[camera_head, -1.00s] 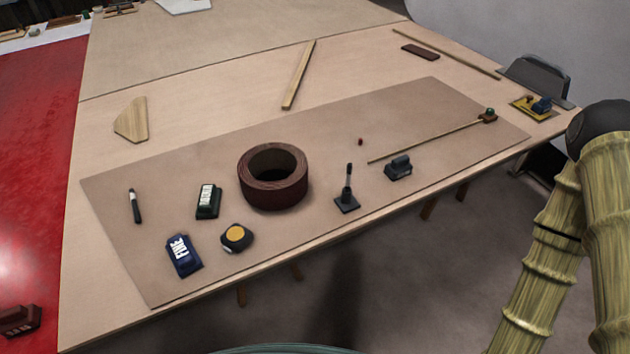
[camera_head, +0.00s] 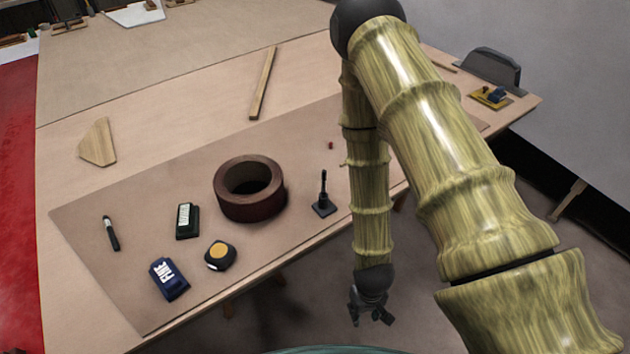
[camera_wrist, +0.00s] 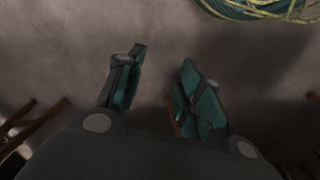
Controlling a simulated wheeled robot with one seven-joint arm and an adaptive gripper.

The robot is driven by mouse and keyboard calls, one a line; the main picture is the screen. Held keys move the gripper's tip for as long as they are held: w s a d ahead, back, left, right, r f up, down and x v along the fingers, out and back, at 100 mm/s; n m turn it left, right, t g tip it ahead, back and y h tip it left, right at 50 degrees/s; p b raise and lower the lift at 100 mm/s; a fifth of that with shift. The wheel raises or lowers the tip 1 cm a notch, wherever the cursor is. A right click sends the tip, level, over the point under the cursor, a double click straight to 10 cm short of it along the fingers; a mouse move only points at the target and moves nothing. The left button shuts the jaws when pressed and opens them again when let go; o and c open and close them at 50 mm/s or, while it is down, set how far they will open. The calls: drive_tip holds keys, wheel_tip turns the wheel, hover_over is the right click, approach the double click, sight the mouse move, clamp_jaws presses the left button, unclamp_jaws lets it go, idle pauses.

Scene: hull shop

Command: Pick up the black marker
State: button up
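The black marker (camera_head: 111,233) lies on the brown mat (camera_head: 75,222) near its left edge, a slim dark stick with a light band near its far end. My gripper (camera_head: 371,318) hangs low in front of the table's near edge, well to the right of the marker and apart from it. In the wrist view my gripper's two fingers (camera_wrist: 160,88) stand apart with only floor between them, so it is open and empty. The marker does not show in the wrist view.
Near the marker are a green-and-white block (camera_head: 187,220), a blue block (camera_head: 168,279) and a tape measure (camera_head: 220,255). A wooden wedge (camera_head: 97,143) lies behind the mat.

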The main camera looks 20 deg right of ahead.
drive_tip(key=w+a+r+n+p, duration=0.1)
drive_tip(key=w+r+p, duration=0.4)
drive_tip(key=w+r, duration=1.4)
wheel_tip(320, 180, up, 16)
hover_over(324, 172)
drive_tip(key=shift+w+a+r+n, duration=0.2)
drive_tip(key=shift+w+n, duration=0.1)
drive_tip(key=shift+n, duration=0.1)
wheel_tip(324, 172, down, 4)
drive_tip(key=shift+f+p, duration=0.25)
drive_tip(key=shift+p, duration=0.05)
drive_tip(key=shift+s+d+f+p, duration=0.1)
drive_tip(key=shift+f+p, duration=0.3)
drive_tip(key=shift+f, duration=0.35)
drive_tip(key=shift+s+d+f+p, duration=0.1)
drive_tip(key=shift+f+p, duration=0.25)
drive_tip(key=shift+f, duration=0.35)
drive_tip(key=shift+f+p, duration=0.4)
drive_tip(key=shift+f, duration=1.15)
drive_tip(key=shift+c, duration=0.4)
clamp_jaws()
